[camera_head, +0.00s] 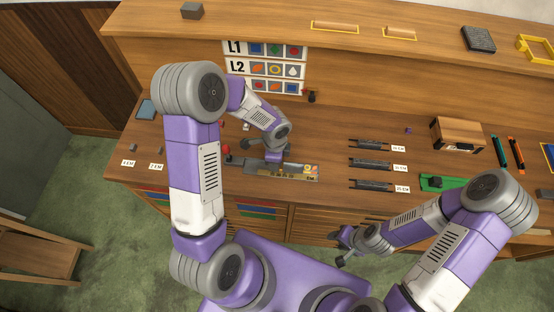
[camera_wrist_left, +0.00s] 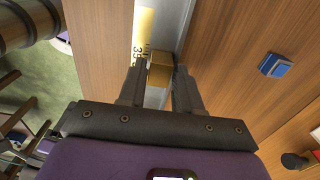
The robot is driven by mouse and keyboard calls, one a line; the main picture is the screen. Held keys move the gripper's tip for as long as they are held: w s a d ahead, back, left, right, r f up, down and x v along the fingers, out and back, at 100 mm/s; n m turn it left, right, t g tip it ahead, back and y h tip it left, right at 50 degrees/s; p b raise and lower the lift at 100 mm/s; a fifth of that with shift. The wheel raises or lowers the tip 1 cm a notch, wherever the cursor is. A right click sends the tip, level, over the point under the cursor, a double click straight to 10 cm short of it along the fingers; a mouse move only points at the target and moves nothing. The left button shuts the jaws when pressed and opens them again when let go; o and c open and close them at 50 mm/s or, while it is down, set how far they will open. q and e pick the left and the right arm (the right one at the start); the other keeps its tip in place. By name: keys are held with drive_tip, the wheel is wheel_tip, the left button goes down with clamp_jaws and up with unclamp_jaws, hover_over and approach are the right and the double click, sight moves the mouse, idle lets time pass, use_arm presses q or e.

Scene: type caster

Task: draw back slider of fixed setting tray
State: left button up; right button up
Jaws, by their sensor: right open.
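The setting tray (camera_head: 300,171) is a long grey tray lying along the front of the worktop, with coloured pieces at its right end. In the left wrist view the grey tray (camera_wrist_left: 176,22) runs away from me with a pale yellow scale strip and printed numbers on it. The slider (camera_wrist_left: 160,72) is a small gold-brown block in the tray. My left gripper (camera_wrist_left: 160,84) is over the tray with its two fingers on either side of the slider, seemingly closed against it. In the head view my left wrist hides part of the tray. My right gripper (camera_head: 337,248) is open and empty, in front of the worktop's edge.
Several dark composing pieces (camera_head: 372,162) with labels lie right of the tray. A green base (camera_head: 438,184) and a wooden box (camera_head: 458,134) are further right. A picture board (camera_head: 265,66) stands behind. A blue block (camera_wrist_left: 275,65) lies beside the tray.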

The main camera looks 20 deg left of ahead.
use_arm(q)
drive_tip(key=shift+o, duration=1.3)
drive_tip(key=shift+r, duration=0.15)
wheel_tip(320, 180, up, 7)
drive_tip(key=shift+r+p, duration=0.15)
drive_tip(key=shift+p, duration=0.35)
